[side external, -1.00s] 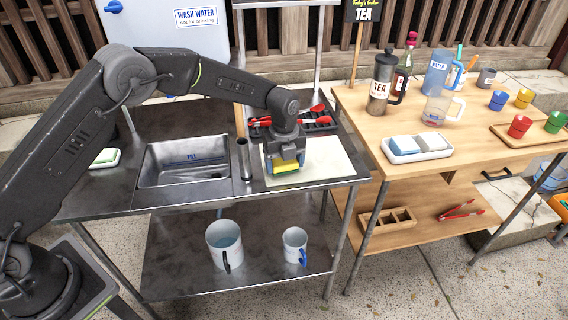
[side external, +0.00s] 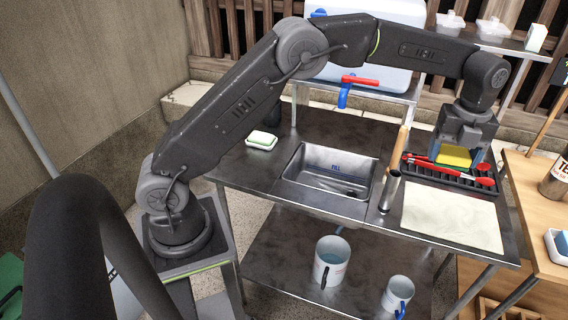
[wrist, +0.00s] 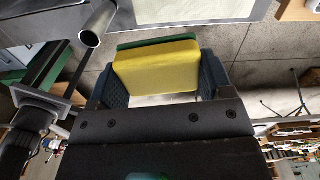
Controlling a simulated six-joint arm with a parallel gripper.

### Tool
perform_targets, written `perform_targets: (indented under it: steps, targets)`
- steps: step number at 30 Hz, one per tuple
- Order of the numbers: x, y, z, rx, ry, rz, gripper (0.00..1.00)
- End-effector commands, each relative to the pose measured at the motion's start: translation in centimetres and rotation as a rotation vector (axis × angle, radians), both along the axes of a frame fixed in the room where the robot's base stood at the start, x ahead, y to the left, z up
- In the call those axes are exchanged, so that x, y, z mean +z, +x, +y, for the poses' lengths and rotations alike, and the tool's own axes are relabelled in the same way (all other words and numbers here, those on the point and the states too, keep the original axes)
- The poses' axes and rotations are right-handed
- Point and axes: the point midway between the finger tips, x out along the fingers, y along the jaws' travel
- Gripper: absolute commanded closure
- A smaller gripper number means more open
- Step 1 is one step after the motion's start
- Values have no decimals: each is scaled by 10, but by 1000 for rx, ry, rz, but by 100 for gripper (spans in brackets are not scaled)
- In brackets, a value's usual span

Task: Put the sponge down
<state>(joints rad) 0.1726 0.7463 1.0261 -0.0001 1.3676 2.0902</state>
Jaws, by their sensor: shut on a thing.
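My gripper (side external: 463,150) is shut on a yellow sponge (side external: 455,157) with a green layer. In the side view the sponge appears in front of the black rack behind the pale mat; its exact height is unclear, but it looks raised. The wrist view also shows the sponge (wrist: 158,66), yellow face toward the camera and green along its far edge, between the two dark fingers. The pale mat (side external: 452,219) lies flat and bare on the metal counter, right of the sink (side external: 330,171).
The black rack (side external: 430,175) holds red-handled tools. A metal tube (side external: 390,190) with a wooden handle stands beside the sink. A white dish with a green-topped item (side external: 262,139) sits left of the sink. Mugs (side external: 332,262) stand on the lower shelf.

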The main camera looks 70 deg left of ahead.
Motion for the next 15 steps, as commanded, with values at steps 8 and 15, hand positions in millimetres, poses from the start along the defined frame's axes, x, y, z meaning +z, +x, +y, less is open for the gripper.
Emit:
perform_targets:
  steps: [8,15]
  targets:
    - [75,1,0,0,0,-1,48]
    - [102,1,0,0,0,0,48]
